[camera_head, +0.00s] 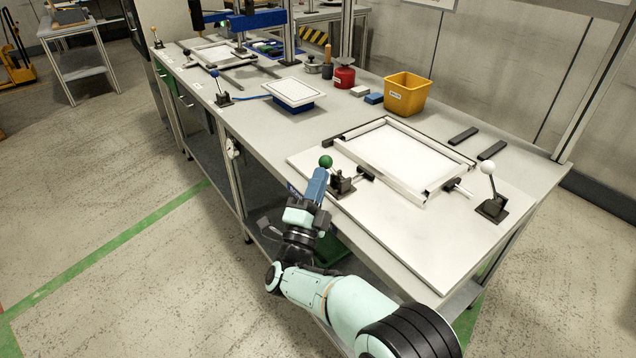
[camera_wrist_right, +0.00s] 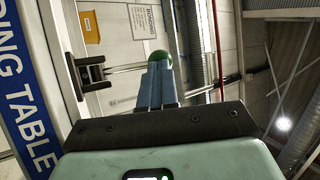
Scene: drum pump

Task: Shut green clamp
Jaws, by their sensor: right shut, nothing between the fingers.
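The green clamp has a green ball knob (camera_head: 326,161) on a lever and a dark base (camera_head: 342,184) at the left edge of the white board. Its lever stands up from the base and is partly hidden by my gripper. My right gripper (camera_head: 320,174) is shut and empty, its blue-grey fingers just below the knob. In the right wrist view the knob (camera_wrist_right: 160,58) shows right beyond the fingertips (camera_wrist_right: 157,74), and the clamp base (camera_wrist_right: 92,75) is to the left. I cannot tell whether fingers and knob touch. My left gripper is not in view.
A silver frame (camera_head: 432,187) lies on the white board (camera_head: 440,250). A clamp with a white knob (camera_head: 488,168) stands at the board's right. A yellow bin (camera_head: 406,93), a red container (camera_head: 344,78) and a white screen on a blue base (camera_head: 293,91) are farther back.

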